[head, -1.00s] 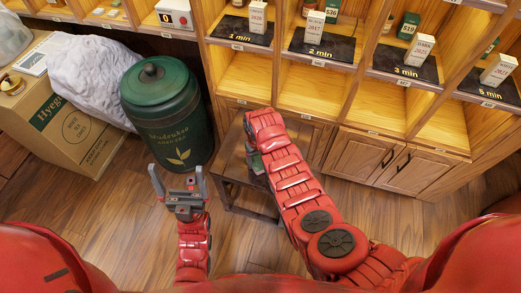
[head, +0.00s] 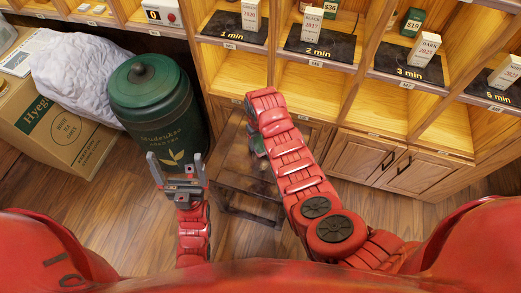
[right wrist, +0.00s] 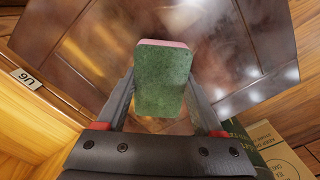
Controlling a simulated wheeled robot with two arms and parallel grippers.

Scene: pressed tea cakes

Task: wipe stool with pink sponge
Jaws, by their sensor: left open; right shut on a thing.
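The dark wooden stool (head: 232,182) stands on the floor between my two arms in the head view. Its brown top (right wrist: 243,52) fills the upper part of the right wrist view and has blotchy, cloudy patches. My right gripper (right wrist: 160,88) is shut on the sponge (right wrist: 163,82), with a finger on each side. The sponge shows a green face and a pink edge at its far end. It is over the stool top; I cannot tell whether it touches. My right forearm hides part of the stool in the head view. My left gripper (head: 178,170) is open and empty, left of the stool.
A large green tea canister (head: 152,105) stands left of the stool. A cardboard box (head: 58,130) with a pale wrapped bundle (head: 85,75) is further left. Wooden shelves and cabinets (head: 375,160) stand close behind and right. Wooden floor (head: 120,220) is bare in front.

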